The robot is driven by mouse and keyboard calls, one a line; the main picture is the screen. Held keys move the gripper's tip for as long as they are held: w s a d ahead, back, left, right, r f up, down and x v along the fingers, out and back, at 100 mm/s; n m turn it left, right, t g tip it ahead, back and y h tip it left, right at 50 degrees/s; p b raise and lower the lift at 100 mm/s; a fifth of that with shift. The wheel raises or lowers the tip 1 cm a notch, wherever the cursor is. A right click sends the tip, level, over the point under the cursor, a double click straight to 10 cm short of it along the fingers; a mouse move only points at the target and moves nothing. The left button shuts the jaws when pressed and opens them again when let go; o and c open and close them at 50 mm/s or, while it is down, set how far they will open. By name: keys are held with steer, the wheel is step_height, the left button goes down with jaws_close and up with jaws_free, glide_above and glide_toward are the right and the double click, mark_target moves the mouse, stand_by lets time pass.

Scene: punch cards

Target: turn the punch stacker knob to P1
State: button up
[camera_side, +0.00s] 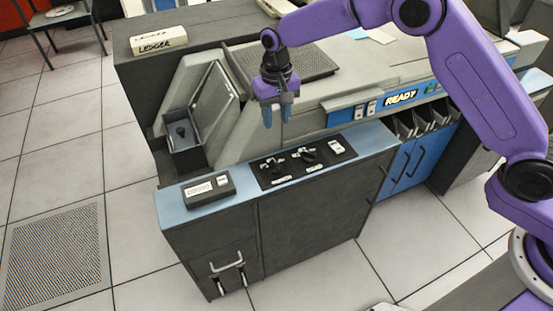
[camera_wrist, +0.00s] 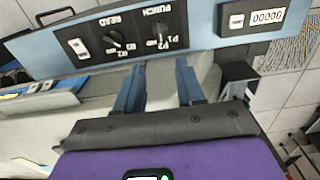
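The punch stacker knob (camera_wrist: 160,37) is a dark knob on a black panel under the word PUNCH, which appears upside down in the wrist view. Small white P labels sit beside it; its exact setting is too small to tell. In the side view it is the left knob (camera_side: 274,166). My gripper (camera_side: 278,120) hangs above and behind the panel, apart from the knob. In the wrist view my gripper (camera_wrist: 157,68) has its two blue fingers spread with nothing between them, and the knob lies beyond the fingertips.
A second knob (camera_wrist: 113,40) marked READ sits beside the punch knob. A white switch (camera_side: 336,146) is at the panel's right end. A counter box (camera_side: 208,190) stands on the blue ledge at left. A grey raised machine body (camera_side: 330,85) is behind.

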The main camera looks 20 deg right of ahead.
mark_target(276, 163)
step_height(276, 163, down, 16)
stand_by(0.5)
jaws_close()
